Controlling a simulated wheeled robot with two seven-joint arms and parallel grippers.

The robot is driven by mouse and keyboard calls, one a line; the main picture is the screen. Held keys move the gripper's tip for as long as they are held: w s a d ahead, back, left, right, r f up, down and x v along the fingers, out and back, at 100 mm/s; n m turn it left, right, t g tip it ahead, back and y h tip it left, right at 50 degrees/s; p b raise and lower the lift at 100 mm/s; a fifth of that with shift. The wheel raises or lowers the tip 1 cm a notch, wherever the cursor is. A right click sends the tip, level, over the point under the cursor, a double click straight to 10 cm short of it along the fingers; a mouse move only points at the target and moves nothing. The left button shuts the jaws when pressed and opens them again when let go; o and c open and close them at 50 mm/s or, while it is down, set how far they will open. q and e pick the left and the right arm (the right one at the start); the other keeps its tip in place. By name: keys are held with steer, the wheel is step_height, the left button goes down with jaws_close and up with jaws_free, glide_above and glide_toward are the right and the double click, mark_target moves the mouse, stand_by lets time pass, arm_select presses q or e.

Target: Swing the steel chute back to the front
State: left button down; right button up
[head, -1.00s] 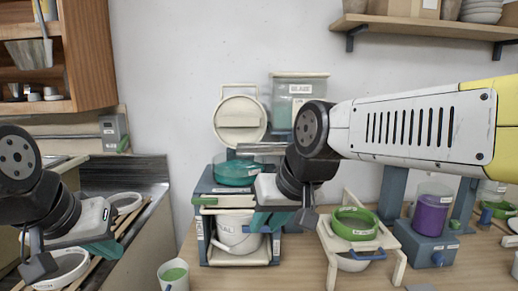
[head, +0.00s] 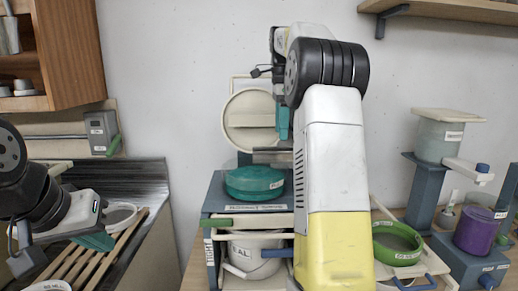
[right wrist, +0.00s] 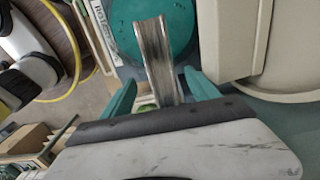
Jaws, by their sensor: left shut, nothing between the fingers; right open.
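The steel chute (head: 272,151) juts sideways to the right above the teal round lid (head: 254,181), and my right arm hides its right part. In the right wrist view the chute (right wrist: 157,58) runs down between the two teal fingers of my right gripper (right wrist: 160,82). The right gripper is open, with a finger on each side of the chute and no clear contact. In the head view the right gripper (head: 284,130) is seen just above the chute, fingers down. My left gripper (head: 104,243) is shut and empty at the lower left, over the slatted rack.
A white bucket (head: 253,261) stands under the teal-lidded stand. A cream round lid (head: 248,121) stands upright behind the chute. A green ring sieve (head: 397,243) and a purple jar (head: 475,231) are on the right. The slatted rack (head: 85,266) is at the left.

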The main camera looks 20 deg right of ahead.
step_height(320, 180, down, 8)
steer(key=shift+r, duration=0.2)
steer(key=shift+c, duration=0.2)
jaws_close()
